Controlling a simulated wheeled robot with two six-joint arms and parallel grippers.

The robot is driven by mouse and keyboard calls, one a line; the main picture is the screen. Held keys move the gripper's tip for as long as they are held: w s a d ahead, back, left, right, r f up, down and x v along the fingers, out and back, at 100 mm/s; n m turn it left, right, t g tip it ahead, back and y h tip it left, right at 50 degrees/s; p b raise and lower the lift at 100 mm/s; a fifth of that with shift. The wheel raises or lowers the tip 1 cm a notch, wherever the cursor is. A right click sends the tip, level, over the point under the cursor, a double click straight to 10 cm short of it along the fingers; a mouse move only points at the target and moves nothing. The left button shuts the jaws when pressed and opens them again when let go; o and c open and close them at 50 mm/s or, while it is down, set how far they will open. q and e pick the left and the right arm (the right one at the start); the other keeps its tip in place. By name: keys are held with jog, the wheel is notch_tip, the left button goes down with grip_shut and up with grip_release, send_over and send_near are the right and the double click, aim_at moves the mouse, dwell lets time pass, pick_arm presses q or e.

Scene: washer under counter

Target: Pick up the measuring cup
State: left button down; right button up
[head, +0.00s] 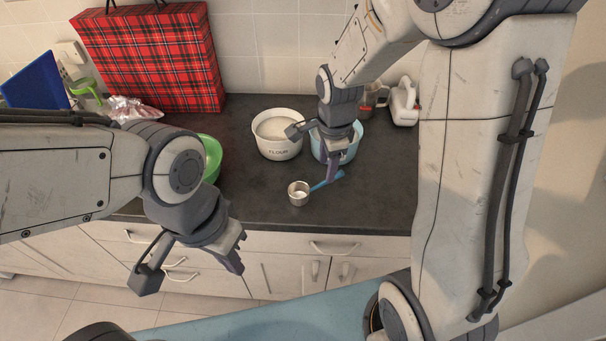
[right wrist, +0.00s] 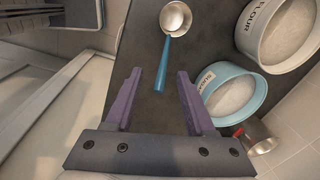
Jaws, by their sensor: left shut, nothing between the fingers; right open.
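The measuring cup (head: 298,193) is a small metal cup with a blue handle, lying on the dark counter near its front edge. In the right wrist view the cup (right wrist: 175,19) is at the top, its handle pointing down toward the fingers. My right gripper (head: 332,172) is above the counter near the handle's end. In the right wrist view its purple fingers (right wrist: 158,100) are apart, with the handle's end just ahead of the gap and nothing held. My left gripper (head: 238,258) is shut and empty, in front of the counter, away from the cup.
A white flour bowl (head: 278,150) and a light blue sugar bowl (right wrist: 236,97) stand behind the cup, close to my right gripper. A green bowl (head: 212,158) is to the left. A red plaid bag (head: 150,60) and a white jug (head: 404,103) stand at the back.

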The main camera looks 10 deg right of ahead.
aim_at(315, 186)
jog(key=shift+w+d+f+m, duration=0.2)
jog(key=shift+w+d+m, duration=0.1)
jog(key=shift+d+m, duration=0.15)
jog(key=shift+w+d+f+m, duration=0.15)
jog(key=shift+w+d+m, duration=0.1)
jog(key=shift+d+m, duration=0.2)
jog(key=f, duration=0.2)
jog(key=f+p, duration=0.1)
jog(key=shift+w+f, duration=0.3)
jog(key=shift+f, duration=0.4)
jog(key=shift+d+f+p, duration=0.1)
jog(key=shift+f+p, duration=0.2)
jog(key=shift+f, duration=0.15)
jog(key=f+p, duration=0.1)
jog(key=f, duration=0.2)
jog(key=shift+d+f, duration=0.2)
jog(key=shift+w+f, duration=0.1)
jog(key=shift+f, duration=0.45)
pick_arm(q)
notch_tip(315, 186, up, 3)
jog(key=shift+r, duration=0.2)
pick_arm(e)
grip_shut()
